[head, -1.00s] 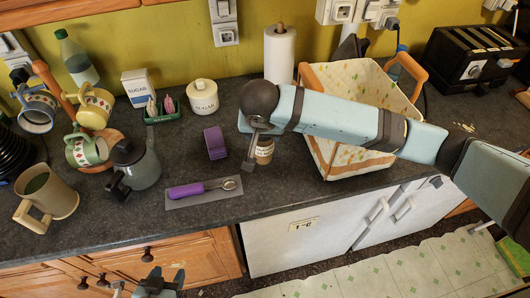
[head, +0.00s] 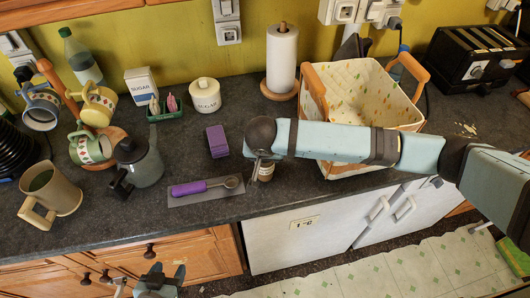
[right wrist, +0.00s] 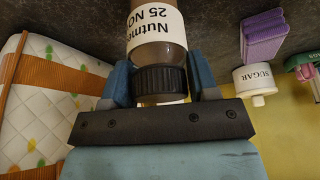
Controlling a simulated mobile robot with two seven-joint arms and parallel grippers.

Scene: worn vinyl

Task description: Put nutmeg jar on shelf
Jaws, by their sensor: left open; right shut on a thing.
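The nutmeg jar (head: 266,172), with a white label and a dark lid, shows in the head view near the counter's front edge, partly hidden by my right arm. In the right wrist view the jar (right wrist: 155,28) is between the two fingers of my right gripper (right wrist: 160,84), which is shut on it around the lid end. In the head view my right gripper (head: 259,165) is at the jar. I cannot tell whether the jar touches the counter. My left gripper (head: 163,276) is open and empty at the bottom edge, in front of the drawers, away from the jar. No shelf is clearly visible.
A fabric-lined basket (head: 345,100) stands right of the jar. A paper towel roll (head: 281,60) is behind.

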